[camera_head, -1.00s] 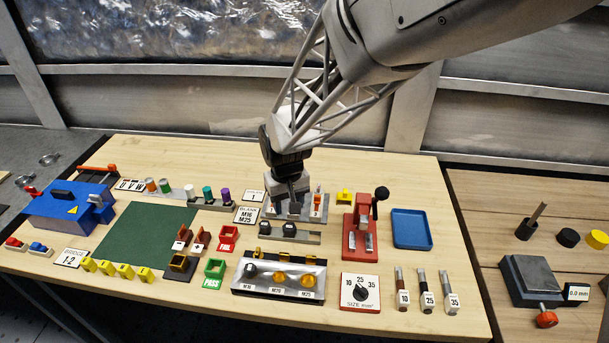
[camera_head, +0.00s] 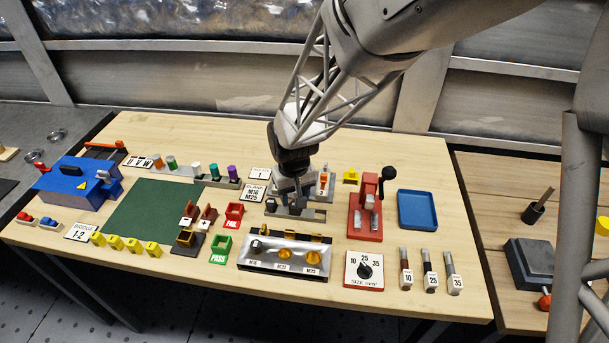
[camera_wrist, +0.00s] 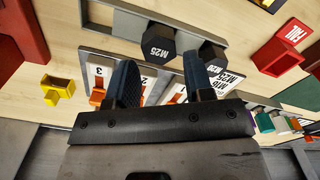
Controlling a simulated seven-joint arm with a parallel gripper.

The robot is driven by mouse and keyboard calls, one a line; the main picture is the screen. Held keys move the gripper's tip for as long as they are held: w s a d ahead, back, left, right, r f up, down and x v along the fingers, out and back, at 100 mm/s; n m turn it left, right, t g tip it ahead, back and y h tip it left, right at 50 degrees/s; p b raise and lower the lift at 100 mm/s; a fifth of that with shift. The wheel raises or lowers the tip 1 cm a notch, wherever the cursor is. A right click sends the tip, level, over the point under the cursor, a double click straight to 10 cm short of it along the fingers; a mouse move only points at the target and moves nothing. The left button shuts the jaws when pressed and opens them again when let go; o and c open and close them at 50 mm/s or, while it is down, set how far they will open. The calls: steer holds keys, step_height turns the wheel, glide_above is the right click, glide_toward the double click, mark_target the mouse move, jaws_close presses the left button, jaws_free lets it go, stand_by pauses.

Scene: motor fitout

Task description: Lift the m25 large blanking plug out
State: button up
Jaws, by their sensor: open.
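The M25 large blanking plug is a black hexagonal block marked M25 (camera_wrist: 158,43), standing in a grey rack (camera_wrist: 120,28) in the wrist view. My gripper (camera_wrist: 160,72) is open and empty. Its two dark fingers are apart, and the plug shows just beyond and between their tips, not gripped. In the head view my gripper (camera_head: 294,195) is low over the rack, and its fingers partly hide the M25 plug. A second black plug (camera_wrist: 212,52) sits beside it in the same rack; in the head view it is the left one (camera_head: 271,205).
A numbered fuse-like holder (camera_wrist: 97,70) with orange pieces lies beneath the fingers. A yellow block (camera_wrist: 57,88) and red FAIL bin (camera_wrist: 283,52) flank the rack. In the head view, a red press (camera_head: 365,210) and blue tray (camera_head: 417,209) stand to the right.

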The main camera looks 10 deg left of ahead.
steer(key=shift+s+f, duration=0.1)
steer(key=shift+f, duration=1.4)
steer(key=c, duration=0.7)
steer(key=shift+r, duration=0.1)
steer(key=shift+r, duration=4.95)
